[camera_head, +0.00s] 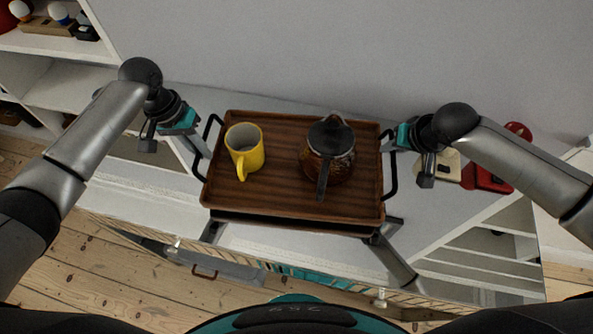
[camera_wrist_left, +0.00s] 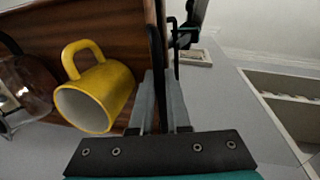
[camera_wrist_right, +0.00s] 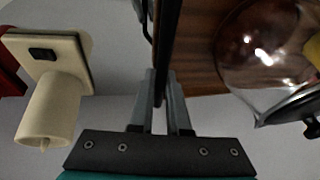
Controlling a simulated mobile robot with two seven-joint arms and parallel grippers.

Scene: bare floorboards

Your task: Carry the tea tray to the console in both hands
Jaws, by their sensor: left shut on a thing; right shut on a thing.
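The brown wooden tea tray (camera_head: 270,205) is level in front of me, over the pale console top (camera_head: 300,243); I cannot tell whether it touches it. A yellow mug (camera_head: 245,150) stands upright on its left part, and a glass teapot with a dark lid (camera_head: 329,155) on its right part. My left gripper (camera_head: 204,150) is shut on the tray's left black handle (camera_wrist_left: 157,60). My right gripper (camera_head: 391,144) is shut on its right black handle (camera_wrist_right: 165,50). The mug (camera_wrist_left: 95,98) also shows in the left wrist view, the teapot (camera_wrist_right: 262,55) in the right.
A cream object with a dark switch (camera_wrist_right: 50,90) and a red object (camera_head: 488,178) stand right of the tray, close to my right gripper. White shelves (camera_head: 65,85) with small items are at the far left. A grey wall (camera_head: 330,50) rises behind. Floorboards (camera_head: 90,265) show in front.

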